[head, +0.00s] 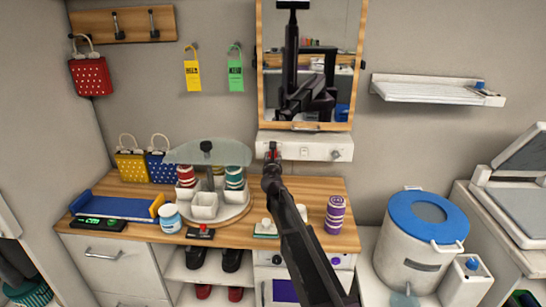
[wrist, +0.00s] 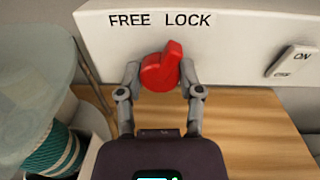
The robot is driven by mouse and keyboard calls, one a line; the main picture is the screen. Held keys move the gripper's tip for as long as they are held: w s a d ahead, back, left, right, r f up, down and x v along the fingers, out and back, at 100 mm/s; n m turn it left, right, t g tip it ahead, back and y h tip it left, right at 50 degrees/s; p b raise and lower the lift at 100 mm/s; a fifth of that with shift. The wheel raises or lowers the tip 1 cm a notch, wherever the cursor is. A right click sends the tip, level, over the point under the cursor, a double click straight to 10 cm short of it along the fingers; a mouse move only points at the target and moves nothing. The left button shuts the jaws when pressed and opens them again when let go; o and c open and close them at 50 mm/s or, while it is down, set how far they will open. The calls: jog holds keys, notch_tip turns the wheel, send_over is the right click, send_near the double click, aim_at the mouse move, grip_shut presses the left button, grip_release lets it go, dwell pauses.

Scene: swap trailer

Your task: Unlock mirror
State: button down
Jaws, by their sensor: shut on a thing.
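A wood-framed mirror (head: 345,48) hangs on the wall, and a dark reflection of a robot arm shows in it. Below it is a white panel (head: 318,147), which also shows in the wrist view (wrist: 240,35), printed FREE on the left and LOCK on the right. A red knob (wrist: 160,70) sits on its front; its narrow tip points up and a little right, toward LOCK. My gripper (wrist: 161,78) is shut on the red knob, one finger on each side. In the head view my gripper (head: 272,160) hides most of the knob.
An ON switch (wrist: 293,60) is right of the knob. A wooden counter (head: 340,240) lies below, with a carousel (head: 232,215) of cups under a glass lid (head: 190,153) at left and a purple striped cup stack (head: 335,214) at right. A white shelf (head: 425,89) is at right.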

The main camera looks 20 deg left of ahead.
jog(key=n, duration=1.2)
jog(key=shift+n+h+p, duration=0.3)
jog(key=shift+h+p, duration=0.05)
jog(key=shift+h, duration=0.05)
jog(key=shift+c, duration=1.3)
grip_release()
jog(key=shift+w, duration=0.1)
